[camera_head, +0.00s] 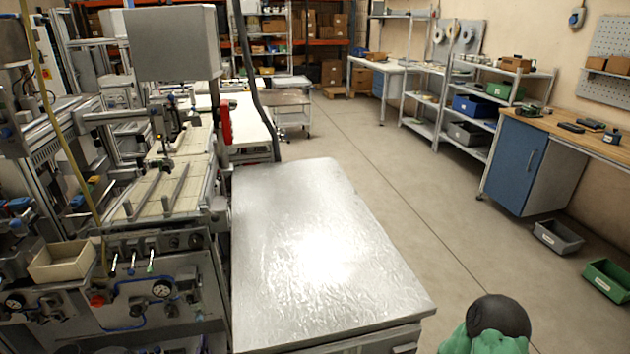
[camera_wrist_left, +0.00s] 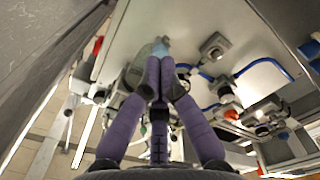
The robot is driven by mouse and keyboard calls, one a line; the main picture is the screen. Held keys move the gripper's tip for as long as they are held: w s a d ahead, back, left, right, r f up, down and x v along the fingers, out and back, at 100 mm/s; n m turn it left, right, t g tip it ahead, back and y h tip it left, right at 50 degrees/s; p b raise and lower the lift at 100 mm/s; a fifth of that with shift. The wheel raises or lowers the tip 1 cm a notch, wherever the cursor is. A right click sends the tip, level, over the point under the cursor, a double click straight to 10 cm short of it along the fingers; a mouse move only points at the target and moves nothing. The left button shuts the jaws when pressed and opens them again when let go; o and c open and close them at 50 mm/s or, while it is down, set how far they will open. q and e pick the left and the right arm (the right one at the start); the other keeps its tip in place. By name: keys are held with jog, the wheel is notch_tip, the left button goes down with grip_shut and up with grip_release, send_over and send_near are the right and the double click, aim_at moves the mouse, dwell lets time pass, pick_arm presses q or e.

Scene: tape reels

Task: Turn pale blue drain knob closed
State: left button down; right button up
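In the left wrist view a pale blue piece (camera_wrist_left: 159,47), seemingly the same knob, lies right at the tips of my left gripper (camera_wrist_left: 161,66). Its purple fingers are closed together and partly cover the knob. I cannot tell whether they touch or pinch it. I cannot make out this gripper in the head view.
A red knob (camera_head: 97,300), a blue hose (camera_head: 125,325) and a gauge (camera_head: 14,301) sit on the panel. A beige bin (camera_head: 62,262) stands above it. A bare shiny metal tabletop (camera_head: 310,250) lies to the right, with open floor beyond.

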aim_at(199, 319)
pick_arm(q)
jog(key=x, duration=0.5)
jog(key=shift+w+a+r, duration=0.1)
jog(key=shift+w+r, duration=0.1)
jog(key=shift+r, duration=0.05)
